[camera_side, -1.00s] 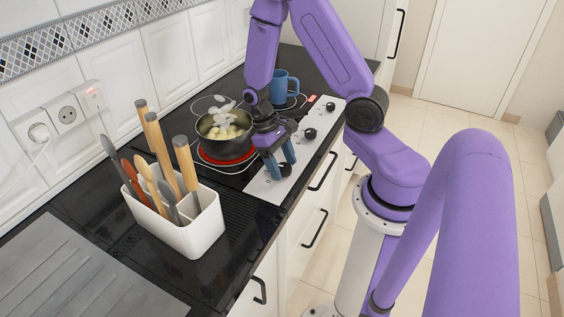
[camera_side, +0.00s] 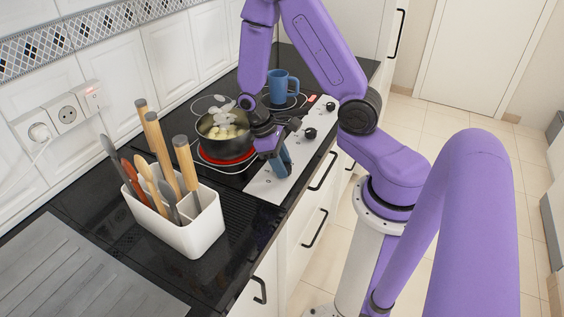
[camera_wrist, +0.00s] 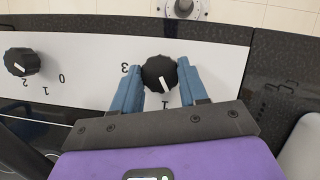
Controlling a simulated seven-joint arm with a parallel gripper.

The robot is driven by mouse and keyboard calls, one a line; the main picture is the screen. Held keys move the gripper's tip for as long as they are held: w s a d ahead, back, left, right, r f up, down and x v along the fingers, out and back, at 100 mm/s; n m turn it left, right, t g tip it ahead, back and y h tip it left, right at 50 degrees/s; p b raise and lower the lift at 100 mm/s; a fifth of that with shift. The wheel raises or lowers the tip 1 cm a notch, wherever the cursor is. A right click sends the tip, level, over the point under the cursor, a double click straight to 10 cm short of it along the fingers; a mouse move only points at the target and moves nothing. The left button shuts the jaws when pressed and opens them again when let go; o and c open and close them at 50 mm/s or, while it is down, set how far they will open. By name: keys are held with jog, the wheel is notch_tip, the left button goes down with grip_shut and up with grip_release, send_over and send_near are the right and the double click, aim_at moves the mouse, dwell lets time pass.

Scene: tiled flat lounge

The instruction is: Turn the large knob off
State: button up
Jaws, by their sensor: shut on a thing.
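A round black knob (camera_wrist: 159,73) sits on the white control panel (camera_wrist: 90,60), between my gripper's two blue fingers in the wrist view. Its white mark points down, toward a printed 1; a 3 is printed on its left. My gripper (camera_wrist: 160,84) is shut on this knob. In the side view my gripper (camera_side: 280,164) is down at the near part of the panel (camera_side: 266,187), and its fingers hide the held knob. The burner (camera_side: 228,157) under the pot glows red.
A second black knob (camera_wrist: 22,62) is left of the held one in the wrist view. A pot (camera_side: 224,131) with pale food stands close beside my gripper. A blue mug (camera_side: 284,87) is behind, and a white utensil holder (camera_side: 190,232) stands at the left front.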

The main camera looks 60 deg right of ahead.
jog(key=n+h, duration=0.1)
jog(key=n, duration=0.2)
jog(key=n+t+h, duration=0.1)
jog(key=n, duration=0.2)
jog(key=shift+a, duration=0.15)
dwell(0.6)
jog(key=o, duration=1.1)
jog(key=shift+c, duration=0.2)
jog(key=v, duration=1.7)
jog(key=shift+s+r, duration=0.2)
jog(key=shift+r, duration=0.1)
jog(key=shift+a, duration=0.1)
